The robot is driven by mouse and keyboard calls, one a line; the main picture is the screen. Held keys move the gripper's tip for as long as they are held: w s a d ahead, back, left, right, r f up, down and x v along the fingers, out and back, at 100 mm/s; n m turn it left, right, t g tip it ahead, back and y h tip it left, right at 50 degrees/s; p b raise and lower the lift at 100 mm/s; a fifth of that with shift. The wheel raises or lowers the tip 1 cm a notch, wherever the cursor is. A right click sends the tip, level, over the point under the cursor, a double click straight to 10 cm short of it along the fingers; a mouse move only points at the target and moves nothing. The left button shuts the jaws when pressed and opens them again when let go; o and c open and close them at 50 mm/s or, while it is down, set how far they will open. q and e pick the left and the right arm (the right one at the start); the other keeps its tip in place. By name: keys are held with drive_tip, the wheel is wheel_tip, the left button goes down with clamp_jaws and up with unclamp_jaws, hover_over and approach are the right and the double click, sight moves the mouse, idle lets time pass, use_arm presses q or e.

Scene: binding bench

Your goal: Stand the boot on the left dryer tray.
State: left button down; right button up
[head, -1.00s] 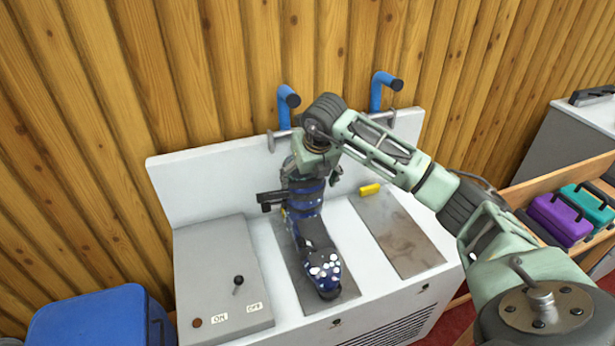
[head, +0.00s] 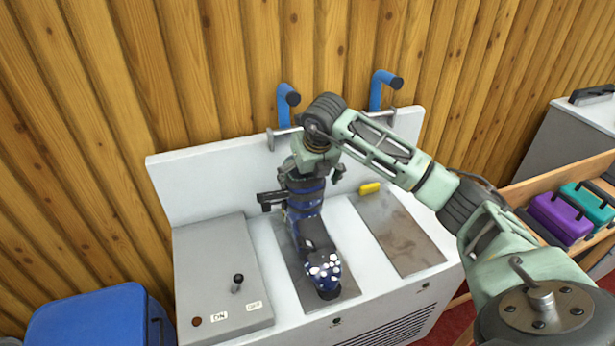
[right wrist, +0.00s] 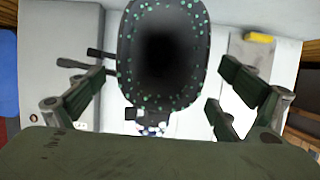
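The boot (head: 315,238), dark blue with pale spots on its toe, stands upright on the left dryer tray (head: 346,287), its toe toward the front. My right gripper (head: 313,176) is over the boot's top. In the right wrist view I look down into the dark opening of the boot (right wrist: 164,50), whose lining is speckled teal. The fingers of my right gripper (right wrist: 168,85) are spread on either side of the shaft, with a gap visible at the right finger. My left gripper is not in view.
The right tray (head: 402,238) is bare, with a yellow piece (head: 370,188) at its back. Blue pipes (head: 287,105) rise behind the dryer. Coloured cases (head: 560,218) sit on a wooden shelf at right.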

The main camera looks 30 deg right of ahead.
drive_tip(key=shift+f, duration=0.15)
drive_tip(key=shift+s+f, duration=0.15)
drive_tip(key=shift+f, duration=0.05)
drive_tip(key=v, duration=1.2)
drive_tip(key=shift+r, duration=0.2)
